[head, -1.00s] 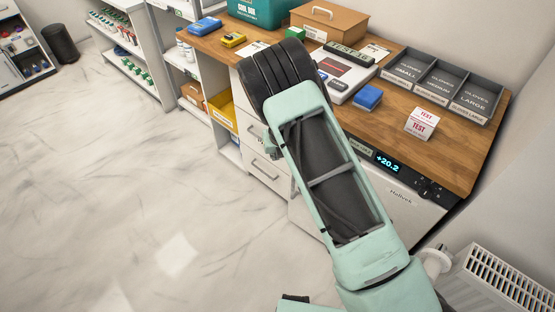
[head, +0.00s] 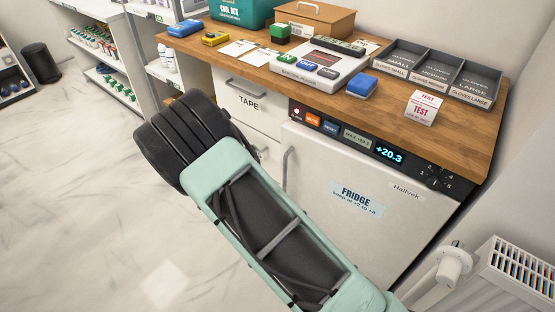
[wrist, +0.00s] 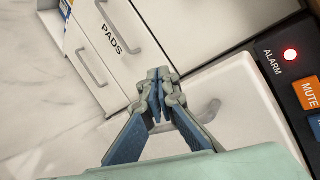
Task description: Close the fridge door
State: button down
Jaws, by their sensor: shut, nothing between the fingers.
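The fridge is under the right part of the counter. Its white door (head: 345,205) has a "FRIDGE" label and a grey handle (head: 287,168) on its left side. The door lies flush or nearly flush below the control panel; I cannot tell whether it is fully shut. The door (wrist: 235,95) also shows in the wrist view, with its handle partly behind my gripper. My gripper (wrist: 158,78) is shut and empty in front of the door's handle side; I cannot tell whether it touches. In the head view my arm hides the gripper and the door's lower left.
The control panel (head: 360,145) reads +20.3, and a red alarm light (wrist: 291,55) glows on it. White drawers (head: 250,100) stand left of the fridge. A radiator (head: 510,272) with a valve is close at the right. The floor (head: 90,200) at left is clear.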

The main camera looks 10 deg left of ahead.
jog(key=s+d+n+t+h+b, duration=0.2)
jog(key=s+n+t+h+b, duration=0.15)
jog(key=s+h+b, duration=0.4)
jog(key=y+b, duration=0.2)
jog(key=b, duration=0.1)
send_near(283, 139)
jog(key=shift+m, duration=0.25)
jog(key=x, duration=0.7)
